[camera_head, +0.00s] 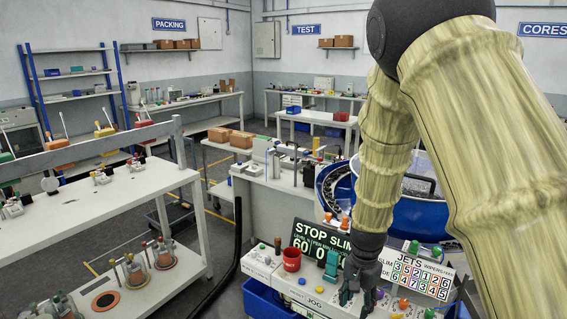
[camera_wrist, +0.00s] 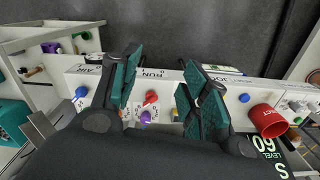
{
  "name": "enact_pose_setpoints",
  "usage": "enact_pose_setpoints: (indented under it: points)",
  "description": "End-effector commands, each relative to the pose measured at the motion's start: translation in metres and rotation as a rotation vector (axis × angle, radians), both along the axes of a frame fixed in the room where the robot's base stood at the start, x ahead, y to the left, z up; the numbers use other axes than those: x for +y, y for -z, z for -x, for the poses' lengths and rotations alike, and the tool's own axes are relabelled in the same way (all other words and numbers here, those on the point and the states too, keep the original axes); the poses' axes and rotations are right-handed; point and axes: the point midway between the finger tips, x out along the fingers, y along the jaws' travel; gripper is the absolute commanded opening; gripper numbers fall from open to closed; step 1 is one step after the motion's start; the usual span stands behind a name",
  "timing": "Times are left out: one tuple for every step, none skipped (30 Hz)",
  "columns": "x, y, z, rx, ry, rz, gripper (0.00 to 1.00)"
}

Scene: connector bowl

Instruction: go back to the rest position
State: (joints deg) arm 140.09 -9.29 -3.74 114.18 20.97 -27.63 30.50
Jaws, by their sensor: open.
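My gripper (camera_head: 357,283) hangs fingers-down from my arm at the lower middle of the head view, over the front control panel (camera_head: 318,298). In the wrist view my gripper (camera_wrist: 160,75) has its two teal-padded fingers apart, with nothing held between them. A red knob (camera_wrist: 150,97) and a purple knob (camera_wrist: 146,117) on the panel show through the gap. I cannot tell whether the fingers touch the panel.
The JETS number board (camera_head: 419,277) is on the right. A blue bowl feeder (camera_head: 410,213) is behind my arm. A white table (camera_head: 100,205) is at left.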

Motion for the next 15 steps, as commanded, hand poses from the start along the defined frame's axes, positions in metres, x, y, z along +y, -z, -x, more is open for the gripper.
enact_pose_setpoints:
  points:
    - [0.000, -0.001, 0.000, 0.000, 0.000, 0.000, 0.46]
    - [0.000, 0.002, 0.001, 0.001, -0.002, 0.001, 0.46]
    - [-0.002, 0.010, 0.005, 0.004, -0.010, 0.004, 0.46]
    - [-0.002, 0.014, 0.006, 0.004, -0.016, 0.006, 0.46]
    - [-0.003, 0.018, 0.008, 0.004, -0.023, 0.008, 0.46]
    - [-0.003, 0.024, 0.010, 0.005, -0.032, 0.012, 0.46]
    - [-0.003, 0.029, 0.012, 0.005, -0.039, 0.014, 0.46]
    - [-0.004, 0.034, 0.014, 0.006, -0.046, 0.017, 0.46]
    - [-0.005, 0.040, 0.017, 0.007, -0.056, 0.019, 0.46]
    - [-0.006, 0.046, 0.020, 0.007, -0.064, 0.022, 0.46]
    - [-0.007, 0.051, 0.023, 0.010, -0.071, 0.024, 0.46]
    - [-0.009, 0.059, 0.027, 0.010, -0.080, 0.028, 0.46]
    - [-0.010, 0.065, 0.030, 0.011, -0.089, 0.031, 0.46]
    - [-0.012, 0.070, 0.033, 0.011, -0.097, 0.034, 0.46]
    - [-0.014, 0.078, 0.039, 0.013, -0.111, 0.037, 0.46]
